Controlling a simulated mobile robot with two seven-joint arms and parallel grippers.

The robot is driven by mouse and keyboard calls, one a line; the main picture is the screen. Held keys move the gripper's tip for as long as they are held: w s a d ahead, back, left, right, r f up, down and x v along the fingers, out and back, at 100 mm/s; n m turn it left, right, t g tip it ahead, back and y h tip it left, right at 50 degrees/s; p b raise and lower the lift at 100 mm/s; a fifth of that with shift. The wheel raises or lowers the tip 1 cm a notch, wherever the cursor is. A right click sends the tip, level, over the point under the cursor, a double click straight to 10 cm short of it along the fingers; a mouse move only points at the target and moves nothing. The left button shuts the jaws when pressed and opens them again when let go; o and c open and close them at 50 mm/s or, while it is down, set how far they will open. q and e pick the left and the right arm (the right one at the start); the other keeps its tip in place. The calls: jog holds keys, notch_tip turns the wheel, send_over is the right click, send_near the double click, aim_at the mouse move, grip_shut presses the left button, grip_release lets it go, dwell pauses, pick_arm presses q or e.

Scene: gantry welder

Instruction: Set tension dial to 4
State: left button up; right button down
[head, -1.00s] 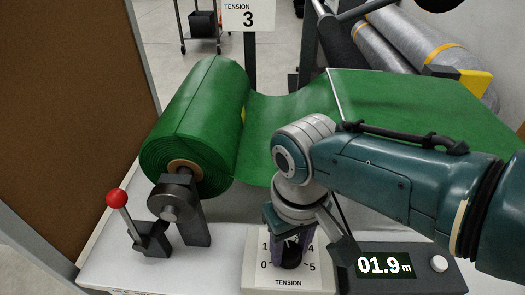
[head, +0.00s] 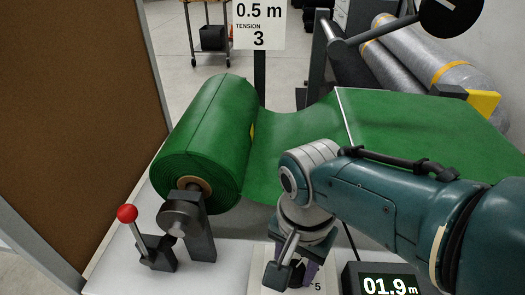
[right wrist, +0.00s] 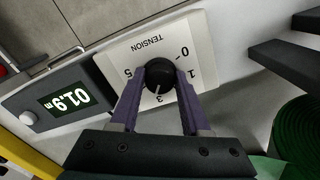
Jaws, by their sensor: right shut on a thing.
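The tension dial (right wrist: 160,70) is a round black knob on a pale panel (right wrist: 205,45) marked TENSION. In the right wrist view its white pointer line points at about 3. The 0, 1, 3 and 5 marks show; 2 and 4 are hidden by my fingers. My right gripper (right wrist: 160,84) is shut on the dial, one purple finger on each side. In the head view my right gripper (head: 299,274) is over the panel and hides most of the dial. A sign (head: 259,25) reads 0.5 m, TENSION 3. My left gripper is not in view.
A length counter (head: 385,283) right of the panel reads 01.9 m. A red-knobbed lever (head: 127,213) stands at the left, by the green roll (head: 205,135) and its bracket (head: 198,230). Silver-wrapped rolls (head: 425,65) lie at the back right.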

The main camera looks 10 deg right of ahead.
jog(key=m, duration=0.5)
jog(key=shift+w+m, duration=0.1)
jog(key=shift+m, duration=0.2)
dwell(0.4)
jog(key=shift+c, duration=1.9)
grip_release()
jog(key=shift+r, duration=0.1)
notch_tip(320, 180, up, 8)
jog(key=p, duration=0.6)
jog(key=shift+r+p, duration=0.2)
jog(key=shift+p, duration=0.1)
jog(key=shift+r+p, duration=0.3)
jog(key=shift+r, duration=0.4)
